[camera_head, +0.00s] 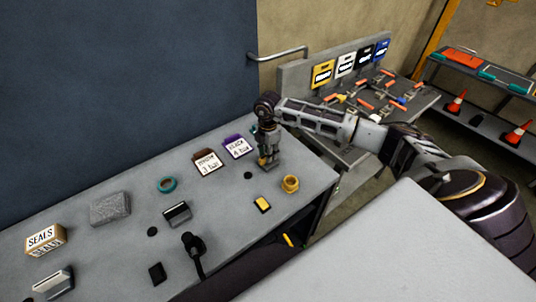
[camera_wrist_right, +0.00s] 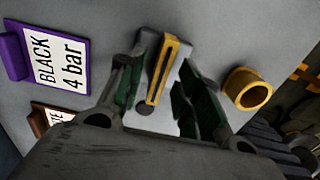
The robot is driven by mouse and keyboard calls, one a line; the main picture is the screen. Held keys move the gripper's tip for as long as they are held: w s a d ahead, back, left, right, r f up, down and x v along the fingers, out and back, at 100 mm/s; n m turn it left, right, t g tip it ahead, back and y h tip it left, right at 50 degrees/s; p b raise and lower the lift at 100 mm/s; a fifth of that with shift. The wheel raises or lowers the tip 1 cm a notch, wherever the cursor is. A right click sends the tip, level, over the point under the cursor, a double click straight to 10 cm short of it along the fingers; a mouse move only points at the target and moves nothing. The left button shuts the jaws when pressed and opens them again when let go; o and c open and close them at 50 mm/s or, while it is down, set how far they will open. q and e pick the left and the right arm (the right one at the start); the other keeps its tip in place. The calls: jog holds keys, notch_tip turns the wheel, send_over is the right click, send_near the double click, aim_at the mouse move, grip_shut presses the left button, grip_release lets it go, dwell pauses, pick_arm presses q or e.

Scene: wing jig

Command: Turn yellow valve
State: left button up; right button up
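My right gripper (camera_head: 266,163) points down at the grey workbench, beside the purple card. In the right wrist view its fingers (camera_wrist_right: 160,95) stand apart on either side of a narrow yellow bar (camera_wrist_right: 162,72) with a dark slot; I see no firm grip on it. A little of the yellow also shows beside the gripper in the head view. Farther back, a grey panel carries a yellow tag (camera_head: 322,73), with several orange-handled valves (camera_head: 364,104) below the tags. I cannot tell which of these is the yellow valve. My left gripper is out of view.
A yellow ring-shaped fitting (camera_head: 290,184) stands near the bench's right end. A door handle (camera_head: 280,55) projects behind.

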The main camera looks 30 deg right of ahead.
jog(key=shift+f, duration=0.95)
grip_shut()
